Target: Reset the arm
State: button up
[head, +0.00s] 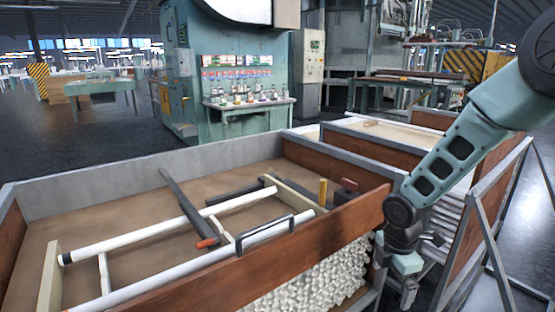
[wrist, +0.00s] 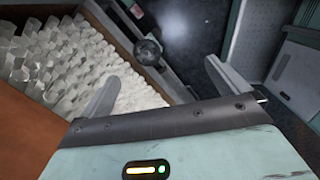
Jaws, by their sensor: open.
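My arm comes in from the right of the head view, and my gripper (head: 408,292) hangs low beside the end of the brown wooden side board. In the wrist view my gripper (wrist: 165,90) has its two pale fingers spread wide apart with nothing between them. Beyond the fingers, a bin of white glass tubes (wrist: 75,60) fills the left side. The same stacked tubes (head: 315,275) show in the head view below the brown board, left of my gripper.
A tray-like bench (head: 120,218) holds long white tubes (head: 165,233), dark bars (head: 188,205) and a yellow cylinder (head: 323,192). A metal trestle frame (head: 487,235) stands right of my gripper. Dark floor (head: 85,150) lies open behind the bench. A green machine (head: 235,60) stands beyond.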

jog(key=s+d+r+m+t, duration=0.1)
jog(key=s+d+r+m, duration=0.2)
jog(key=s+r+m, duration=0.55)
jog(key=s+d+r+m+t, duration=0.15)
jog(key=s+r+m, duration=0.35)
jog(key=m, duration=0.7)
jog(key=s+a+r+n+g+y, duration=0.1)
jog(key=s+a+n+g, duration=0.2)
jog(key=s+a+n, duration=0.9)
jog(key=s+a+r+m+p, duration=0.1)
jog(key=a+r+m+p, duration=0.1)
jog(key=r+p, duration=0.7)
jog(key=a+r+m+p, duration=0.2)
jog(key=a+r+p, duration=0.1)
jog(key=r+p, duration=0.6)
jog(key=shift+s, duration=0.4)
jog(key=shift+a, duration=0.1)
